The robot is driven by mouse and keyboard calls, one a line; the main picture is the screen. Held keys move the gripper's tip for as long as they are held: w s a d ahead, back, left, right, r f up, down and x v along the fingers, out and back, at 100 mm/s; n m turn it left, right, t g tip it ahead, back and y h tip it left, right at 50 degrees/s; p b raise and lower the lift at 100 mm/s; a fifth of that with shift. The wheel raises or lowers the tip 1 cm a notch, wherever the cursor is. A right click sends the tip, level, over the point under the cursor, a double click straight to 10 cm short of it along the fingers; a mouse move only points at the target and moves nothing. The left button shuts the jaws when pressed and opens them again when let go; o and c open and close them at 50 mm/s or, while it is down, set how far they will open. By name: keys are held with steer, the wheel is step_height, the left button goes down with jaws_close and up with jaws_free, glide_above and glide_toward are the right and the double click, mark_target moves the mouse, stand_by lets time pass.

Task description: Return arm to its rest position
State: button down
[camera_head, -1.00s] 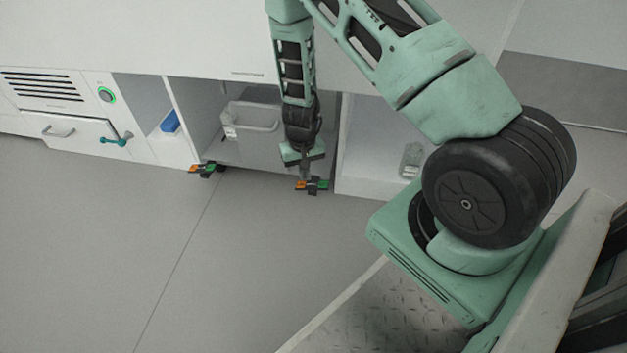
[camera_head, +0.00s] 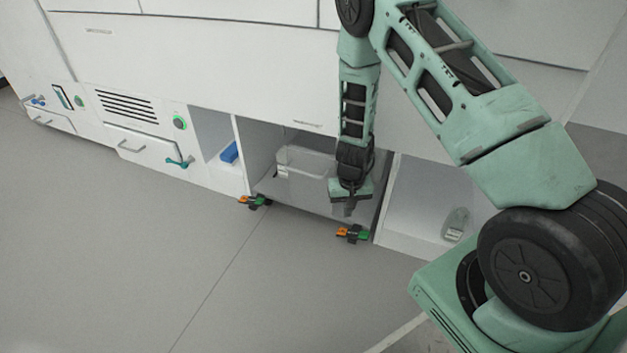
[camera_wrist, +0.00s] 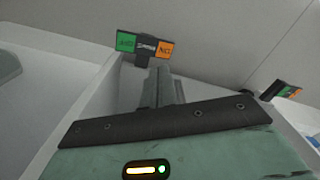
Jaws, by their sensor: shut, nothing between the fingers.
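My arm hangs down in front of the low open cabinet bay in the head view. My gripper (camera_head: 347,209) is at its lower end, pointing down, with its fingers together and empty. Its grey fingers also show in the wrist view (camera_wrist: 160,85). A small orange-and-green labelled piece (camera_head: 353,234) sits just below the fingertips at the bay's right front corner, with a small gap seen between them. In the wrist view this labelled piece (camera_wrist: 146,46) appears beyond the fingertips; I cannot tell the exact distance there.
A clear grey bin (camera_head: 305,178) stands in the bay behind my gripper. A second orange-and-green piece (camera_head: 255,201) sits at the bay's left corner. A blue block (camera_head: 229,152) and a clear bottle (camera_head: 455,224) are in side compartments. The floor (camera_head: 130,240) is open.

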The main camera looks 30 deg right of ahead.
steer(key=shift+r, duration=0.1)
steer(key=s+a+r+n+y+p, duration=0.1)
steer(key=s+a+r+n+p, duration=0.2)
steer(key=a+r, duration=0.9)
steer(key=s+a+r+n+y+p, duration=0.25)
steer(key=a+r, duration=0.65)
steer(key=r, duration=0.5)
steer(key=s+a+r+n+h+p, duration=0.3)
steer(key=s+r+n+p, duration=0.35)
steer(key=s+r, duration=1.2)
step_height(320, 180, up, 36)
steer(key=p, duration=3.6)
steer(key=shift+a+p, duration=0.25)
steer(key=shift+p, duration=0.05)
steer(key=shift+s, duration=0.1)
